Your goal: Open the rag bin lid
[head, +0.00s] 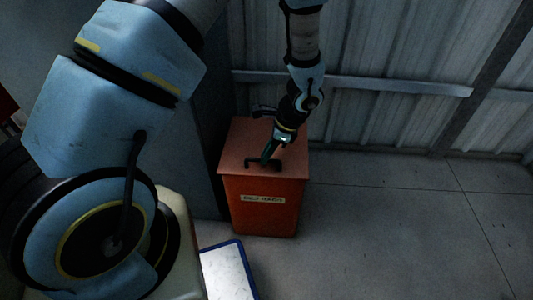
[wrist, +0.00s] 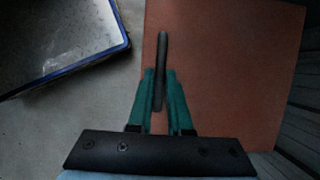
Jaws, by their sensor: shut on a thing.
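The rag bin (head: 265,205) is an orange-red box with a pale label on its front, standing on the floor by the corrugated wall. Its flat lid (head: 240,148) lies level on top and looks closed; the lid also fills the middle of the wrist view (wrist: 225,80). A dark bar handle (head: 252,163) is on the lid near the front edge; it shows in the wrist view (wrist: 162,50) as a dark bar. My gripper (head: 266,158) reaches down to it from above. Its green fingers (wrist: 160,75) are on both sides of the handle, shut on it.
A blue-edged tray or platform with a pale speckled top (head: 228,272) is at the front left of the bin, and also shows in the wrist view (wrist: 60,40). The corrugated metal wall (head: 400,45) stands close behind the bin. The floor to the right (head: 400,220) is clear.

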